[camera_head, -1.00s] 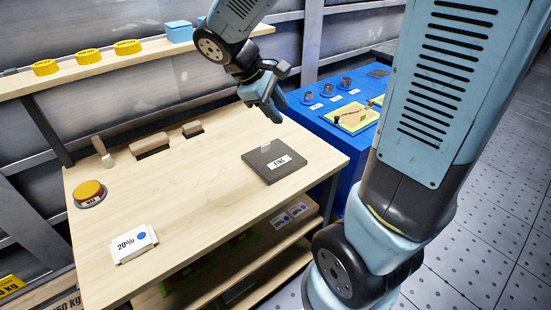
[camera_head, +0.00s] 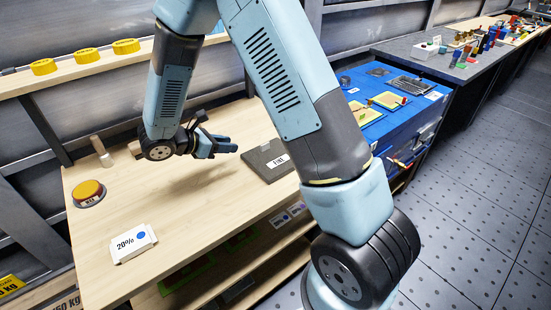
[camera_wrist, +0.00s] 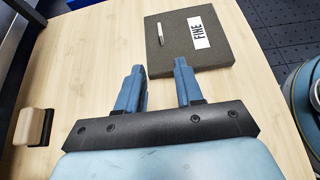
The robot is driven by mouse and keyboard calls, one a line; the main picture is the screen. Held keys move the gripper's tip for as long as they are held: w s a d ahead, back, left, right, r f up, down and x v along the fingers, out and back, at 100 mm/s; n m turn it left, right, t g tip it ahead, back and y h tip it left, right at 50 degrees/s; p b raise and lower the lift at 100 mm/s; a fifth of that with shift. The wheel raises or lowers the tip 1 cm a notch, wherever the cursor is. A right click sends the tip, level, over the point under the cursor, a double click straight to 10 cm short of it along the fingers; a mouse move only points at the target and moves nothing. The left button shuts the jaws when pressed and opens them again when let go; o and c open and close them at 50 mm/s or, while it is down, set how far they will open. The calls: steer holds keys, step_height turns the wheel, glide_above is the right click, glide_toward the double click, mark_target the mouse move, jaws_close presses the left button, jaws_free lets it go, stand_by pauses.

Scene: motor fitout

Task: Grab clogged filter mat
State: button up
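A dark grey square mat with a white label reading "FINE" (camera_head: 262,165) lies flat on the wooden table, partly hidden by my arm. My gripper (camera_head: 228,146) is low over the table, left of the mat. In the wrist view its two blue fingers (camera_wrist: 158,70) are apart with nothing between them, pointing at the mat's near edge. I cannot tell whether the fingertips touch the mat. No mat in view is marked as clogged.
A wooden-handled block (camera_wrist: 33,127) lies left of my gripper. A blue bench (camera_head: 405,122) with yellow-green trays is on the right.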

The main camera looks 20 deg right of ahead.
glide_toward(260, 152)
steer(key=d, duration=0.1)
steer(key=w+d, duration=0.1)
steer(key=d, duration=0.1)
steer(key=shift+w+d, duration=0.25)
steer(key=shift+d, duration=0.05)
steer(key=shift+d+r+x, duration=0.1)
steer(key=shift+r+x, duration=0.1)
steer(key=shift+x, duration=1.1)
steer(key=shift+d+r+x, duration=0.15)
steer(key=shift+r+x, duration=0.05)
steer(key=shift+x, duration=1.1)
steer(key=shift+c, duration=0.5)
jaws_close()
